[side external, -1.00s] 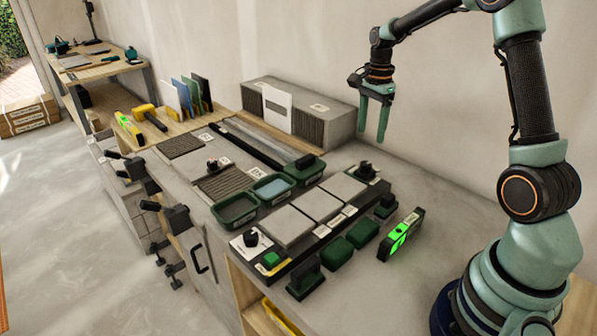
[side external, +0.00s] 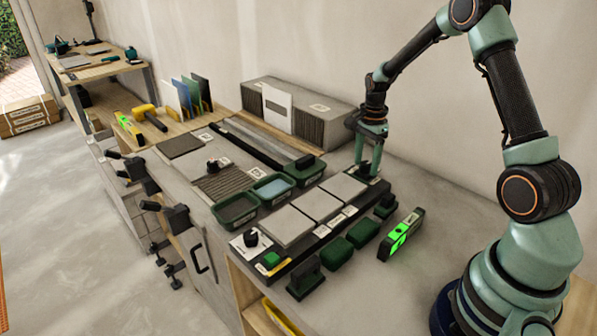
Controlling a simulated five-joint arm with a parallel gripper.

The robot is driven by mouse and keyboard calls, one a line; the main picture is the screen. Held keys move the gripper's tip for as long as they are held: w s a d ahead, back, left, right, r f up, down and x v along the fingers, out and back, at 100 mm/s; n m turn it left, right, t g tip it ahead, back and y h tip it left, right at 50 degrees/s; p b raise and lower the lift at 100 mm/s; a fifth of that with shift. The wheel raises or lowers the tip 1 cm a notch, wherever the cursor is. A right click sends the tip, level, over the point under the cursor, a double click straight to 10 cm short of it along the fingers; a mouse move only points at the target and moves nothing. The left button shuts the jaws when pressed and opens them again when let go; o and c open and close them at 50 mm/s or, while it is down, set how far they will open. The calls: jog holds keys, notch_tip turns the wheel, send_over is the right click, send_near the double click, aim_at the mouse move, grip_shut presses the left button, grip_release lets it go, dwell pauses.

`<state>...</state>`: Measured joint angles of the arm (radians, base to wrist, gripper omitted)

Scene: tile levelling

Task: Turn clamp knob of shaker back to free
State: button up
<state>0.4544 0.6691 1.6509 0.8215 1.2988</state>
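A long dark bed, seemingly the shaker (side external: 292,262), carries several grey tiles in a row. A dark knob (side external: 366,169) stands at its far right end. My gripper (side external: 368,167) points straight down there, with its green fingers on either side of the knob and partly hiding it. I cannot tell whether the fingers touch it or how the knob is turned. The labels are too small to read.
Green trays (side external: 237,209) stand behind the bed. Green blocks (side external: 335,250) and a level with a lit green display (side external: 401,235) lie in front. A grey box (side external: 325,108) stands against the wall behind my gripper.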

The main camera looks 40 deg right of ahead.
grip_shut()
jog(key=shift+n, duration=0.4)
jog(key=n, duration=0.4)
jog(key=shift+n, duration=0.4)
jog(key=n, duration=1.1)
jog(key=shift+n, duration=0.3)
jog(key=n, duration=0.5)
jog(key=shift+r+n, duration=0.1)
jog(key=shift+n, duration=0.2)
